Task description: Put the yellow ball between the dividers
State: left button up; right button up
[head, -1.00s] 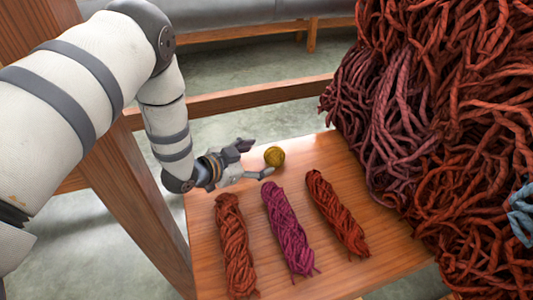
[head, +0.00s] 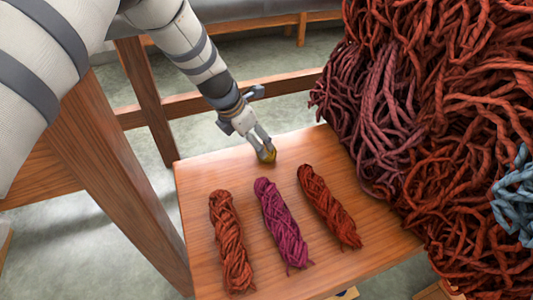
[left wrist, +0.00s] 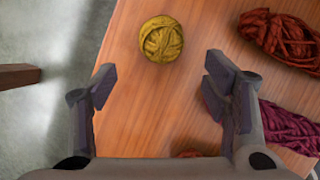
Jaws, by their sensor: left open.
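The yellow ball (head: 270,157) of yarn lies near the far edge of the wooden board. In the head view it is mostly hidden by the fingers of my left gripper (head: 264,150), which points down at it. In the left wrist view the ball (left wrist: 161,39) shows whole, ahead of the fingertips and roughly centred between them. My left gripper (left wrist: 161,85) is open and empty, with a gap to the ball in that view. I cannot make out any dividers. My right gripper is not in view.
Two rust-red skeins (head: 231,240) (head: 329,207) and a magenta skein (head: 281,225) lie side by side on the wooden board (head: 200,180), nearer me than the ball. A large heap of red yarn (head: 450,130) rises at the right. The board's far left is bare.

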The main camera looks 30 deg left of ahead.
aim_at(271, 157)
pick_arm(q)
jog(key=b+x, duration=0.1)
jog(key=x, duration=0.6)
jog(key=shift+w+d+f, duration=0.15)
jog(key=shift+f, duration=0.05)
jog(key=shift+r, duration=0.1)
jog(key=c, duration=1.3)
